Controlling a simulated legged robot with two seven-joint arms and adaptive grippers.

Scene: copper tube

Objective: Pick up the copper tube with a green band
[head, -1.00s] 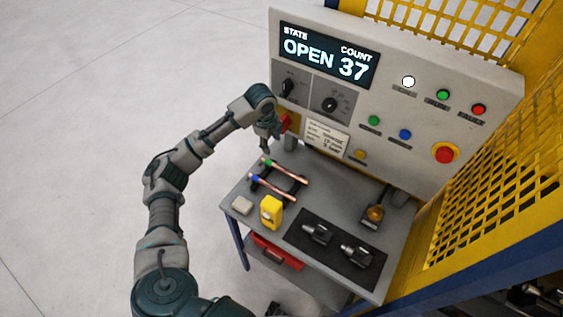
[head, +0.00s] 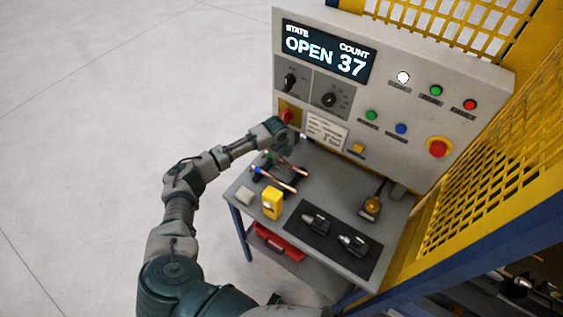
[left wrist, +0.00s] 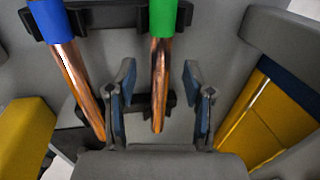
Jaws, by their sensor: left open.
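The copper tube with a green band (left wrist: 159,70) lies in the left wrist view with its bare end pointing down between my left gripper's (left wrist: 158,85) two fingers. The fingers are open, one on each side, with visible gaps to the tube. In the head view my left gripper (head: 276,150) is over the back left of the bench and partly covers the green-banded tube (head: 293,165). A second copper tube with a blue band (left wrist: 78,75) lies to the left, outside the fingers. It also shows in the head view (head: 278,181). Both rest on a dark rack.
The bench (head: 322,184) holds a yellow block (head: 272,204), a small pale block (head: 244,195), a black mat (head: 330,263) with dark metal parts, and an amber-topped item (head: 372,204). A control panel (head: 400,95) rises behind; yellow mesh (head: 470,190) stands at right.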

